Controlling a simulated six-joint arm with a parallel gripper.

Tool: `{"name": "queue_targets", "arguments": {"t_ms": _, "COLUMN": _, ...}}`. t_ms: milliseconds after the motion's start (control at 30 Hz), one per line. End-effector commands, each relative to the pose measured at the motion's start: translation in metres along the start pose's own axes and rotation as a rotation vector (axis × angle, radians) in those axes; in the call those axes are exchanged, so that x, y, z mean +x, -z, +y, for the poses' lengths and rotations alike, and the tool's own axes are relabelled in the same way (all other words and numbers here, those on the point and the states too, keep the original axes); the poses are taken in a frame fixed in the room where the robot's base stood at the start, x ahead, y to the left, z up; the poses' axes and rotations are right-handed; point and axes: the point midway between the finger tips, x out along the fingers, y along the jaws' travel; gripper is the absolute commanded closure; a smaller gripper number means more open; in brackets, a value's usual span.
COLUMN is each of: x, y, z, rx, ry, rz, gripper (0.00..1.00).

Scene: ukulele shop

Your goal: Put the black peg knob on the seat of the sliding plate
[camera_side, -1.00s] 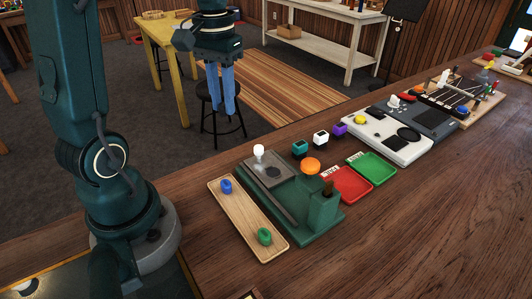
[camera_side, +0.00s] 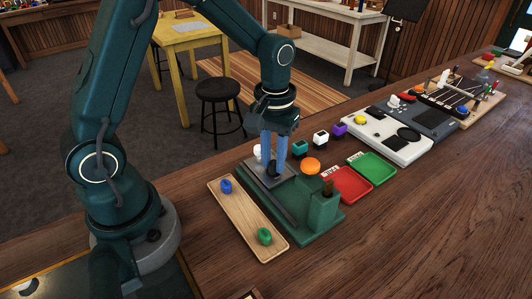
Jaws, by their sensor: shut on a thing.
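The grey sliding plate (camera_side: 290,179) lies at the back of the green fixture (camera_side: 304,234). Its dark round seat, plain a second ago, is now hidden behind my gripper and the black thing. My gripper (camera_side: 273,169) points down over the plate, its blue fingers shut on the black peg knob (camera_side: 273,172). The knob is low, at the seat; I cannot tell whether it touches it.
A wooden tray (camera_side: 247,219) with a blue knob (camera_side: 226,186) and a green knob (camera_side: 264,236) lies at front left. An orange button (camera_side: 310,166), red tray (camera_side: 348,184) and green tray (camera_side: 372,168) stand to the right. Teal, white and purple blocks stand behind.

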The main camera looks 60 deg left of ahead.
Motion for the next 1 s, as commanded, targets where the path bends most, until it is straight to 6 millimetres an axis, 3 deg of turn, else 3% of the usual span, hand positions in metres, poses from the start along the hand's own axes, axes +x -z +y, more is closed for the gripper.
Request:
{"name": "queue_targets", "arguments": {"t_ms": 367, "x": 0.005, "y": 0.000, "z": 0.000, "rx": 0.000, "ry": 0.000, "rz": 0.000, "gripper": 1.00}}
{"name": "queue_targets", "arguments": {"t_ms": 400, "x": 0.005, "y": 0.000, "z": 0.000, "rx": 0.000, "ry": 0.000, "rz": 0.000, "gripper": 0.71}}
{"name": "queue_targets", "arguments": {"t_ms": 467, "x": 0.005, "y": 0.000, "z": 0.000, "rx": 0.000, "ry": 0.000, "rz": 0.001, "gripper": 0.48}}
{"name": "queue_targets", "arguments": {"t_ms": 500, "x": 0.005, "y": 0.000, "z": 0.000, "rx": 0.000, "ry": 0.000, "rz": 0.001, "gripper": 0.45}}
{"name": "queue_targets", "arguments": {"t_ms": 833, "x": 0.002, "y": 0.000, "z": 0.000, "rx": 0.000, "ry": -0.001, "rz": 0.002, "gripper": 0.45}}
{"name": "queue_targets", "arguments": {"t_ms": 1000, "x": -0.017, "y": 0.002, "z": 0.000, "rx": 0.000, "ry": -0.003, "rz": 0.007, "gripper": 0.45}}
